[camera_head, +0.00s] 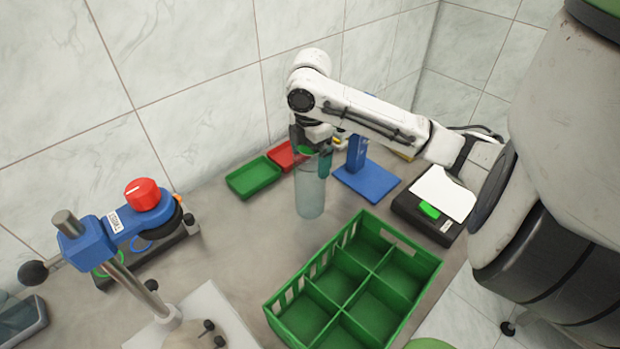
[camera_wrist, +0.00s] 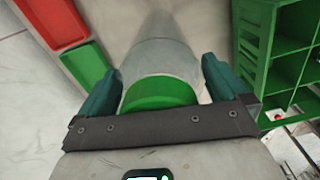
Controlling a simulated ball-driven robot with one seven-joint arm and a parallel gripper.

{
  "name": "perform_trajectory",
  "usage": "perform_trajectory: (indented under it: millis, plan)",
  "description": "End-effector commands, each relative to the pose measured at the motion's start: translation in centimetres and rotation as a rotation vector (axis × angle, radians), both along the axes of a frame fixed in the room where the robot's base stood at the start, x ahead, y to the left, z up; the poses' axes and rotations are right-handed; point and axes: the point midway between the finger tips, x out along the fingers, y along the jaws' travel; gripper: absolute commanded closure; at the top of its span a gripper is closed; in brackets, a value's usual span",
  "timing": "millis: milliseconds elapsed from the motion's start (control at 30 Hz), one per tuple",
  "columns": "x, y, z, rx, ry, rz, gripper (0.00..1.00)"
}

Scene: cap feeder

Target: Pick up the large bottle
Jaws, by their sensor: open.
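The large bottle (camera_head: 310,195) is clear with a green cap and stands upright on the grey bench, behind the green crate. In the wrist view its clear body (camera_wrist: 160,58) and green cap (camera_wrist: 160,94) lie between the two teal fingers. My gripper (camera_head: 312,160) is over the bottle's top from above, with a finger on each side of it. The jaws are open. In the wrist view my gripper (camera_wrist: 160,85) shows a small gap beside the bottle on each side; whether any part touches is hard to tell.
A divided green crate (camera_head: 282,312) stands in front of the bottle, its cells empty. Green (camera_head: 253,178) and red (camera_head: 284,154) trays lie behind left. A blue stand (camera_head: 367,184) and a black-and-white scale (camera_head: 442,200) are right. A blue capping device (camera_head: 128,226) with a red knob is left.

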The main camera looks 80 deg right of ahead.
Motion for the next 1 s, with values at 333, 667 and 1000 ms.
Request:
perform_trajectory:
  millis: [333,667,1000]
  plan:
    - [-0.01,-0.02,0.00,-0.001,0.001,0.000,0.15]
    - [-0.01,-0.03,0.04,-0.001,0.000,0.000,0.47]
    - [-0.01,-0.04,0.07,-0.001,0.000,-0.001,0.79]
